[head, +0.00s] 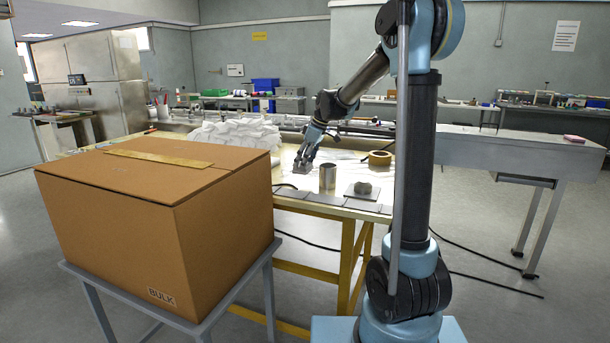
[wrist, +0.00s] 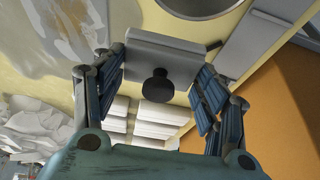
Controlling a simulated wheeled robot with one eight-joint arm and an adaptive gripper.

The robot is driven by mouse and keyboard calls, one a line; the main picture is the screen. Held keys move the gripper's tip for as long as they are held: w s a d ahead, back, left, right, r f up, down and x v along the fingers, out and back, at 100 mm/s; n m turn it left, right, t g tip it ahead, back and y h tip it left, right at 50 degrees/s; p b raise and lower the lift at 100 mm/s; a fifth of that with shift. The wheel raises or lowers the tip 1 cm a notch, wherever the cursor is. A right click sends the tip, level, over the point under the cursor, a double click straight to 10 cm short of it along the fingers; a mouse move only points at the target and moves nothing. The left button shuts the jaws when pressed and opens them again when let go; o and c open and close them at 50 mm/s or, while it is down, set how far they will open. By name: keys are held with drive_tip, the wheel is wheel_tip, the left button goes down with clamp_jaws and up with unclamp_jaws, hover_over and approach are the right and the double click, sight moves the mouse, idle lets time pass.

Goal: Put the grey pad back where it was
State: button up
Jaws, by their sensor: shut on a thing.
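My gripper (head: 303,162) is low over the worktable, left of the metal cylinder (head: 327,177). In the wrist view my gripper (wrist: 161,68) is shut on a light grey pad (wrist: 165,46). The pad is a flat block with a dark round knob (wrist: 158,88) on the side facing the camera. One finger is on each side of it. In the head view the pad is small and partly hidden by the fingers. I cannot tell whether it touches the table. The cylinder's round rim (wrist: 237,8) shows at the top of the wrist view.
Grey plates (head: 325,198) line the table's front edge. White bags (head: 235,135) are piled at the left. A large cardboard box (head: 130,220) stands in front, left.

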sight(305, 171)
drive_tip(key=shift+f, duration=2.3)
drive_tip(key=o, duration=1.2)
drive_tip(key=shift+d, duration=0.1)
drive_tip(key=v, duration=1.2)
drive_tip(key=s+d+f+m+h, duration=0.1)
drive_tip(key=s+d+m, duration=0.15)
drive_tip(key=s, duration=0.25)
drive_tip(key=s+d+m, duration=0.1)
drive_tip(key=s+d, duration=0.3)
drive_tip(key=s, duration=0.2)
drive_tip(key=s+d+f+m+h, duration=0.1)
drive_tip(key=s+d+f+m, duration=0.2)
drive_tip(key=s+f, duration=0.3)
drive_tip(key=s+d+f+m+h, duration=0.1)
drive_tip(key=s+d+f+m, duration=0.3)
drive_tip(key=s, duration=0.8)
drive_tip(key=s+d+f+m+h, duration=0.1)
drive_tip(key=s+d+f+m, duration=0.2)
drive_tip(key=s+d+f, duration=0.2)
drive_tip(key=s+f, duration=0.3)
drive_tip(key=s, duration=0.2)
drive_tip(key=shift+d+f+t, duration=0.3)
drive_tip(key=shift+f, duration=0.05)
